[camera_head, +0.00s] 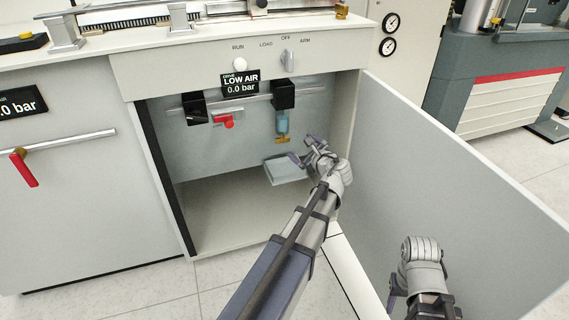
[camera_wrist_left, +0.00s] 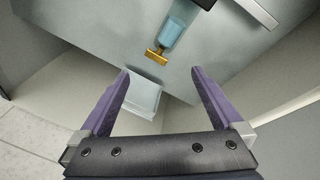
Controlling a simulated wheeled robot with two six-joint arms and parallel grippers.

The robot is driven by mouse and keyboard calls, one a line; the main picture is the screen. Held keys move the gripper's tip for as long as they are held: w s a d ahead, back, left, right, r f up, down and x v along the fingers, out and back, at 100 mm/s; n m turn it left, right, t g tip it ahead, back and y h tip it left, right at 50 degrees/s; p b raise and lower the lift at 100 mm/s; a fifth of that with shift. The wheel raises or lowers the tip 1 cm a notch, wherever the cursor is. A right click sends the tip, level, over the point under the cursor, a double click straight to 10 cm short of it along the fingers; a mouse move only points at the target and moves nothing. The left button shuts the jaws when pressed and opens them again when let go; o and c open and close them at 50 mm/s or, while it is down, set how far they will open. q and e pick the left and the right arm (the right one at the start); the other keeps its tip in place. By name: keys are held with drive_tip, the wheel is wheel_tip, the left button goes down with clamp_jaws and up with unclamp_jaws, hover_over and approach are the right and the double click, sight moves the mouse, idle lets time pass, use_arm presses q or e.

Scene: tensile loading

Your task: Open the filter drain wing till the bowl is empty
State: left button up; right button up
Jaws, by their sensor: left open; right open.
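The filter bowl (camera_head: 283,122) is a blue, see-through cup under a black block (camera_head: 284,93) inside the open cabinet. The brass drain wing (camera_head: 282,140) is at its bottom; bowl (camera_wrist_left: 174,32) and wing (camera_wrist_left: 155,56) also show in the left wrist view. How much liquid the bowl holds cannot be told. My left gripper (camera_head: 302,148) is open and empty, right of the wing in the head view. In the left wrist view, the wing appears just beyond the gap between the fingertips (camera_wrist_left: 160,72), apart from both. My right gripper (camera_head: 422,290) is low by the door, open, partly cut off.
A pale tray (camera_head: 287,172) sits below the bowl. A red-handled valve (camera_head: 227,121) is left of it on the pipe. The cabinet door (camera_head: 450,180) stands open at right. The panel above has a knob (camera_head: 288,58) and a "LOW AIR 0.0 bar" display (camera_head: 240,83).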

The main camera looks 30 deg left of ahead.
sight(283, 139)
use_arm(q)
drive_tip(key=w+a+f+m+t+y+b, duration=0.1)
drive_tip(key=w+a+f+m+b, duration=0.3)
drive_tip(key=b, duration=0.6)
wheel_tip(283, 139, down, 4)
drive_tip(key=a+m+t, duration=0.1)
drive_tip(key=a+m, duration=0.1)
drive_tip(key=m, duration=0.1)
drive_tip(key=shift+w+a+r+m+t+y+b, duration=0.25)
drive_tip(key=shift+w+m+t+y+b, duration=0.05)
drive_tip(key=shift+w+t+b, duration=0.1)
use_arm(e)
wheel_tip(283, 139, down, 13)
drive_tip(key=shift+f, duration=0.2)
use_arm(q)
drive_tip(key=x, duration=0.7)
drive_tip(key=shift+w+a, duration=0.25)
drive_tip(key=shift+w, duration=0.05)
